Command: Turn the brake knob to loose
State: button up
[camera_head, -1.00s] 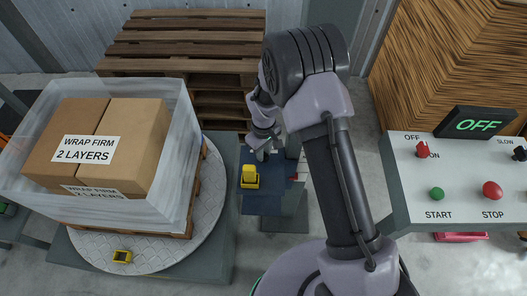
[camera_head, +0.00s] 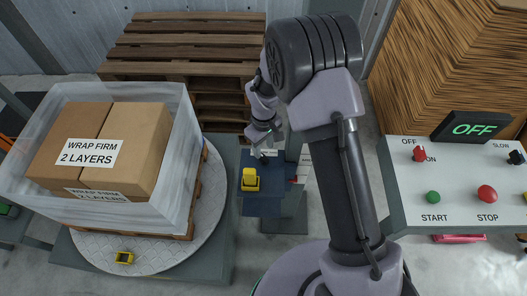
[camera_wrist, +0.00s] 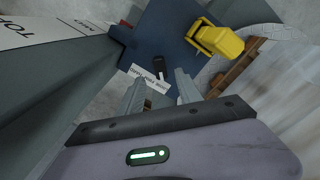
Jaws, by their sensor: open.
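A small black knob (camera_wrist: 159,67) stands on a dark blue plate (camera_wrist: 165,35) in the wrist view. A white label with lettering too small to read surely lies beside it. My gripper (camera_wrist: 160,88) is open and empty, its two grey fingers pointing toward the knob, one on each side of it in the picture. I cannot tell whether they touch it. In the head view my gripper (camera_head: 262,152) is over the far end of the blue plate (camera_head: 263,206), and the knob is not clearly seen there.
A yellow block-like part (camera_wrist: 216,40) stands on the plate near the knob. It also shows in the head view (camera_head: 250,179). Wrapped boxes (camera_head: 100,150) stand on a turntable (camera_head: 85,255) at left. A control panel (camera_head: 460,205) is at right, wooden pallets (camera_head: 180,40) behind.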

aim_at(263, 158)
notch_tip(263, 158, up, 12)
jog(key=p, duration=0.3)
jog(key=shift+s+f, duration=0.1)
jog(key=shift+f, duration=0.05)
